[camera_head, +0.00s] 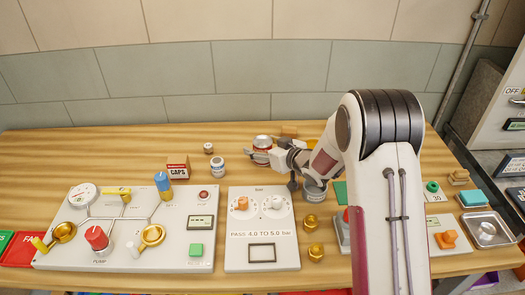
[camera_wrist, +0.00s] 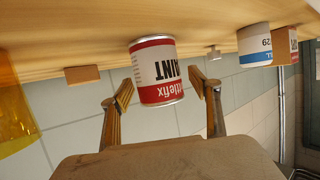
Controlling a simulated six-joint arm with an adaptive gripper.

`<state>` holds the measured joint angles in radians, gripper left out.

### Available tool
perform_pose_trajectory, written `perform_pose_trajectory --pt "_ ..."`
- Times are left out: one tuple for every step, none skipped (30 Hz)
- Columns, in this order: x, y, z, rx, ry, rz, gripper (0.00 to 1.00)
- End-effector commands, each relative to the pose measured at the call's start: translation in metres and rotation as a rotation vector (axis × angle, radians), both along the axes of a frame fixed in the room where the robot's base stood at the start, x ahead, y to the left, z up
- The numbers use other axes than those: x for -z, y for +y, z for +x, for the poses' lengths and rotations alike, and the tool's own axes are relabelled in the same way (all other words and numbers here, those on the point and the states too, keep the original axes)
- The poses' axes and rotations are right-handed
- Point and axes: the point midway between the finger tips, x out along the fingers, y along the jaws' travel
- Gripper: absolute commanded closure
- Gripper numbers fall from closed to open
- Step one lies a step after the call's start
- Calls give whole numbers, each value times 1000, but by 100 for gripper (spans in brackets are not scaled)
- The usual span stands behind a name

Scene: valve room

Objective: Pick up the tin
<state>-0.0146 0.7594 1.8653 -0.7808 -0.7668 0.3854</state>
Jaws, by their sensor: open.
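A red and white paint tin (camera_head: 262,143) stands upright at the back of the wooden table in the head view. In the wrist view, the same tin (camera_wrist: 157,72) shows upside down, with a white and red label reading PAINT. My gripper (camera_head: 272,157) is at the tin, coming from the right. In the wrist view, my gripper (camera_wrist: 165,92) is open, with one finger on each side of the tin. Gaps show between the fingers and the tin, and the jaws hold nothing. My gripper hides part of the tin in the head view.
A white and blue can (camera_head: 217,166) and a CAPS box (camera_head: 178,169) stand left of the tin. A grey can (camera_head: 314,192) stands below my wrist. A wooden block (camera_head: 289,131) lies behind. Control panels (camera_head: 262,235) fill the front of the table.

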Motion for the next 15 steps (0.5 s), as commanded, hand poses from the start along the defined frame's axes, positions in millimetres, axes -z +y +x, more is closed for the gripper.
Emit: perform_pose_trajectory --pt "0 0 0 0 0 0 38" --pt "0 0 0 0 0 0 38" --pt "0 0 0 0 0 0 38" --pt "0 0 0 0 0 0 38" --pt "0 0 0 0 0 0 38" --pt "0 0 0 0 0 0 38" --pt "0 0 0 0 0 0 38" --pt "0 0 0 0 0 0 38" --pt "0 0 0 0 0 0 38" --pt "0 0 0 0 0 0 38" --pt "0 0 0 0 0 0 43" --pt "0 0 0 0 0 0 54" --pt "0 0 0 0 0 0 61" --pt "0 0 0 0 0 0 69" --pt "0 0 0 0 0 0 80"
